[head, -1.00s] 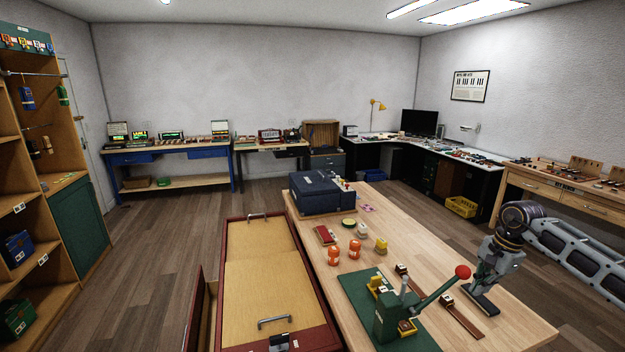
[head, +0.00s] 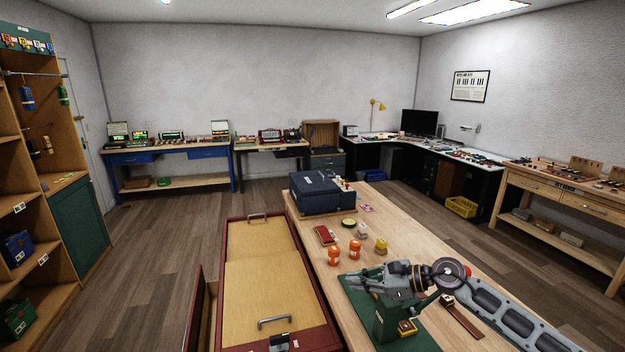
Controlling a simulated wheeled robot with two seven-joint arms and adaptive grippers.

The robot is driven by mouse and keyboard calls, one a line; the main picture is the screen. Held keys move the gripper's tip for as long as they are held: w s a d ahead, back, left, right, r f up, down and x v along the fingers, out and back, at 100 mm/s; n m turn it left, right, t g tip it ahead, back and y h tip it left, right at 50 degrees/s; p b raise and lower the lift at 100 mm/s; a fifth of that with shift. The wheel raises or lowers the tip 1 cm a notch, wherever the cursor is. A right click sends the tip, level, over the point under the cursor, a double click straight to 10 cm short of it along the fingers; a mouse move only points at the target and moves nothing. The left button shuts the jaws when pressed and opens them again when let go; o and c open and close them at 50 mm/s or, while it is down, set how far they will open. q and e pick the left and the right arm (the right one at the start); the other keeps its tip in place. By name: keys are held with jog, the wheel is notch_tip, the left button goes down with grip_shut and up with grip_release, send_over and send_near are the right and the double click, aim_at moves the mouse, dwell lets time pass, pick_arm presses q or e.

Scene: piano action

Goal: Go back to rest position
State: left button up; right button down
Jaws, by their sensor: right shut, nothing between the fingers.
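My right gripper (head: 362,281) is shut and empty. It hangs over the green press (head: 391,322) on the wooden workbench (head: 408,233), and my forearm comes in from the lower right. The gripper and wrist cover the top of the press and its lever; whether they touch it I cannot tell. My left gripper is out of the picture.
Two orange jars (head: 333,255), a yellow-topped jar (head: 381,246) and a red box (head: 325,236) stand just beyond the gripper. A dark blue machine (head: 319,192) is at the bench's far end. A wooden-panelled red case (head: 262,262) lies left. Open floor (head: 165,255) is farther left.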

jog(key=a+r+m+t+y, duration=0.3)
jog(key=a+r+m+t, duration=0.3)
jog(key=m, duration=0.3)
jog(key=s+d+f+m+t+h, duration=0.15)
jog(key=d+f+m+h, duration=0.3)
jog(key=m, duration=0.65)
jog(key=s+d+f+m+t+h, duration=0.1)
jog(key=s+d+f+m+h, duration=0.35)
jog(key=m, duration=0.55)
jog(key=s+d+f+m+t+h, duration=0.1)
jog(key=d+f+m+h, duration=0.45)
jog(key=m, duration=0.55)
jog(key=s+d+f+m+g+h, duration=0.1)
jog(key=s+f+m+g, duration=0.45)
jog(key=s, duration=0.55)
jog(key=s+d+f+m+g, duration=0.1)
jog(key=s+f+m+g, duration=0.4)
jog(key=s, duration=0.7)
notch_tip(320, 180, down, 35)
jog(key=s+n+g, duration=0.2)
jog(key=s, duration=0.1)
jog(key=s+d+f, duration=0.2)
jog(key=s+f, duration=0.8)
jog(key=s+d+f+g+b, duration=0.1)
jog(key=s+d+f, duration=0.1)
jog(key=s+f, duration=0.8)
jog(key=shift+s, duration=0.75)
